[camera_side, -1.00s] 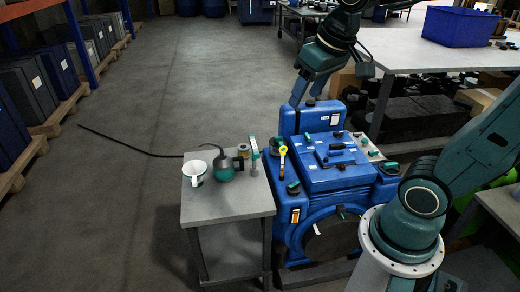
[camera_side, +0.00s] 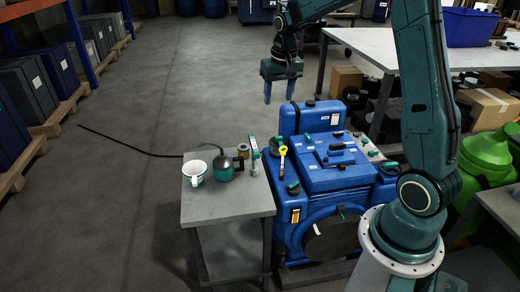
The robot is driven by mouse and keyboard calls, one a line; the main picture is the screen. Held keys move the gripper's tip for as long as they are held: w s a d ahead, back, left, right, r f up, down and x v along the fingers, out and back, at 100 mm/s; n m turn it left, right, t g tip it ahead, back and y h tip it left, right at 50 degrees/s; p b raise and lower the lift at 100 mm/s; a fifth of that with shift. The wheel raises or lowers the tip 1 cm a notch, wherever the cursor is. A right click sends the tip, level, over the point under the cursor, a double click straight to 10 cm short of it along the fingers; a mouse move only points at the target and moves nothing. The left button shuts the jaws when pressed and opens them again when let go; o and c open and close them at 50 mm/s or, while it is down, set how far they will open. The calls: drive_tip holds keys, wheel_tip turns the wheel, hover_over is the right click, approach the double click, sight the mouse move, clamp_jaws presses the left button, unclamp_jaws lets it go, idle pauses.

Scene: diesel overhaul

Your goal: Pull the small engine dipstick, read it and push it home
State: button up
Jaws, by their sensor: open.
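The small blue engine (camera_side: 335,178) stands on the floor right of the grey side table. A dipstick with a yellow handle (camera_side: 283,150) stands upright at the engine's left top edge; its lower part is hidden in or behind the engine. My gripper (camera_side: 280,92) points down, open and empty, above and behind the engine's back-left corner. It is well apart from the yellow handle, which is lower and nearer the camera.
The grey side table (camera_side: 225,208) holds a white mug (camera_side: 194,172), an oil can (camera_side: 223,165) and a few small items. A pale workbench (camera_side: 385,50) with a blue bin (camera_side: 468,27) stands behind right.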

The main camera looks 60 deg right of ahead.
sight(284, 146)
drive_tip(key=w+d+f+m+g, duration=0.1)
drive_tip(key=w+d+f+m, duration=0.1)
drive_tip(key=d+f, duration=0.7)
wheel_tip(284, 146, down, 3)
drive_tip(key=shift+w+d+f+y, duration=0.2)
drive_tip(key=shift+d+y, duration=0.1)
drive_tip(key=shift+f, duration=0.1)
wheel_tip(284, 146, down, 14)
drive_tip(key=shift+r, duration=0.25)
